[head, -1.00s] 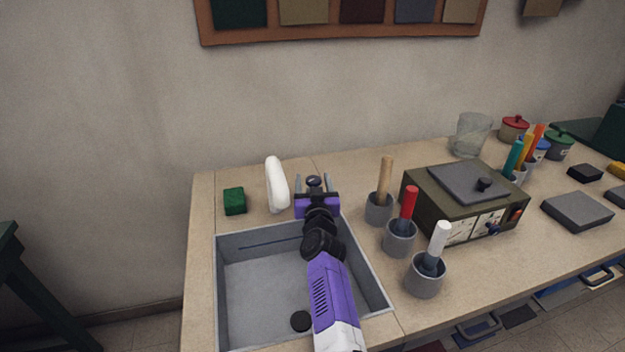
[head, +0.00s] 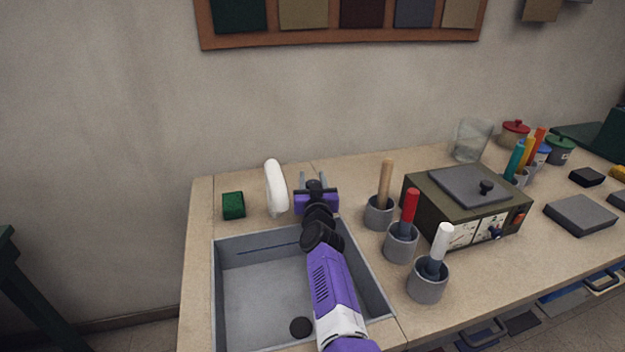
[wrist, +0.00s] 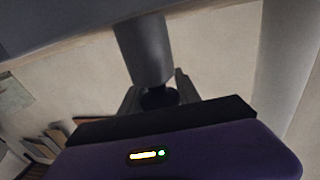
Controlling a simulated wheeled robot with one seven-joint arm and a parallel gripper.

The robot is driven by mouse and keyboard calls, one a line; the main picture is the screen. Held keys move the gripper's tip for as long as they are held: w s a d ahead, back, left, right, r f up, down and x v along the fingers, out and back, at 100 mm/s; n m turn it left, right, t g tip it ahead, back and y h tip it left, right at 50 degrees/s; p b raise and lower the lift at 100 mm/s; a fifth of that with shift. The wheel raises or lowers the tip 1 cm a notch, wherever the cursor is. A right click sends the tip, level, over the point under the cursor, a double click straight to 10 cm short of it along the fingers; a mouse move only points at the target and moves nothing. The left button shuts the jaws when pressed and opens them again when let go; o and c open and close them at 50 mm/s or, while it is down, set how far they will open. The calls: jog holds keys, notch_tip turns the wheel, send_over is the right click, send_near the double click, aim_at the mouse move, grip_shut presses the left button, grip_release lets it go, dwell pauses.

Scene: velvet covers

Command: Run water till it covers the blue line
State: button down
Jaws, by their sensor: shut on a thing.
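The grey sink (head: 376,290) is set in the left of the worktop, with a dark blue line (head: 268,246) along its inner back wall. I see no water surface in it. A black round plug or drain (head: 301,327) lies on its floor. A white curved spout (head: 276,190) stands behind the sink. My gripper (head: 314,181) is right of the spout, behind the sink's back edge, its fingers shut on a small dark knob. In the wrist view the dark knob (wrist: 158,97) sits between the fingers, partly hidden, with a grey cylinder (wrist: 145,50) beyond it.
A green block (head: 233,205) lies left of the spout. Grey cups with a wooden (head: 386,180), a red (head: 409,205) and a white (head: 442,240) handle stand right of my arm. A dark green box device (head: 465,205) is farther right.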

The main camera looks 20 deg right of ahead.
jog(key=shift+d+r+m+h+p, duration=0.15)
jog(key=shift+r+m+h+p, duration=0.25)
jog(key=shift+h+p, duration=0.45)
jog(key=shift+d+f+m+g+h+b, duration=0.2)
jog(key=shift+f+m+g+h, duration=0.1)
jog(key=shift+m+h, duration=0.3)
jog(key=shift+d+f+m+g+h+b, duration=0.15)
jog(key=shift+m+g+h, duration=0.15)
jog(key=shift+m+h, duration=0.3)
jog(key=shift+s+d+m+g+h+b, duration=0.1)
jog(key=shift+s+m+g+h+b, duration=0.15)
jog(key=shift+g+h+b, duration=0.35)
jog(key=c, duration=0.9)
grip_release()
jog(key=shift+o, duration=0.2)
jog(key=shift+w, duration=0.1)
